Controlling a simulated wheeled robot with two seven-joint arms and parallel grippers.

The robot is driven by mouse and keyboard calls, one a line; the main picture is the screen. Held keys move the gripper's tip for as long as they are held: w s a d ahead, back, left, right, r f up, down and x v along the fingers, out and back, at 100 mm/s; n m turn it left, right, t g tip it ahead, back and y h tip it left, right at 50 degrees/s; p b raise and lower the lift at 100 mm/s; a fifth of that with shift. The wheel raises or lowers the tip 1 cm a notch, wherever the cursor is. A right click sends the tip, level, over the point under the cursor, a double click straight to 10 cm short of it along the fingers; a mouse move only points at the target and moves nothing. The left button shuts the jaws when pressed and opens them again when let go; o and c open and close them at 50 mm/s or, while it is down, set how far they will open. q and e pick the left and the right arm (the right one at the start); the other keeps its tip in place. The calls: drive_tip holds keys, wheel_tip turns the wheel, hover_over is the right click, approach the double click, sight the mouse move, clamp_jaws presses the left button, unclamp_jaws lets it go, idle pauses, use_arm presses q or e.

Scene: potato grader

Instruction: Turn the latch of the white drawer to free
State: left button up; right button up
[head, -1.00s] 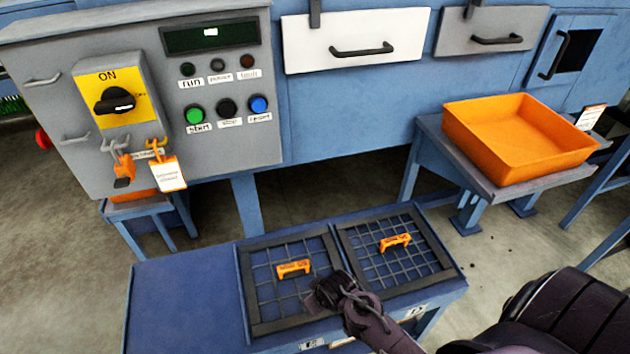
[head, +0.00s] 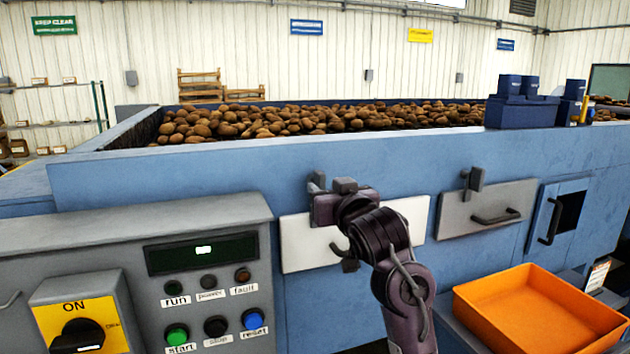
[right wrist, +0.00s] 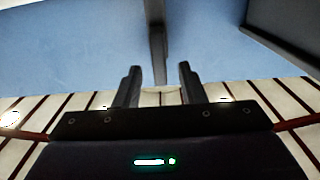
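The white drawer (head: 409,216) is in the front of the blue machine in the head view. Its dark grey latch (head: 318,180) stands up at the drawer's upper left edge, just left of and close to my right gripper (head: 340,197). The arm and gripper cover the middle of the drawer and most of its handle. In the right wrist view, the two fingers of my right gripper (right wrist: 160,86) are apart with a clear gap. A narrow grey bar (right wrist: 157,40) lies beyond the gap; I cannot tell whether it is the latch, nor whether anything is touched. My left gripper is out of view.
A grey drawer (head: 462,220) with its own latch (head: 473,180) is to the right. An orange tray (head: 540,305) stands lower right. The control box (head: 120,240) with switch and buttons fills the lower left. Potatoes (head: 300,122) lie in the machine above.

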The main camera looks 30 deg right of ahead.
sight(317, 182)
drive_tip(key=p+x, duration=0.1)
drive_tip(key=x, duration=0.4)
drive_tip(key=shift+w+d+p, duration=0.1)
drive_tip(key=shift+p, duration=0.2)
drive_tip(key=shift+w, duration=0.25)
drive_tip(key=shift+f, duration=0.1)
drive_tip(key=shift+w, duration=0.1)
clamp_jaws()
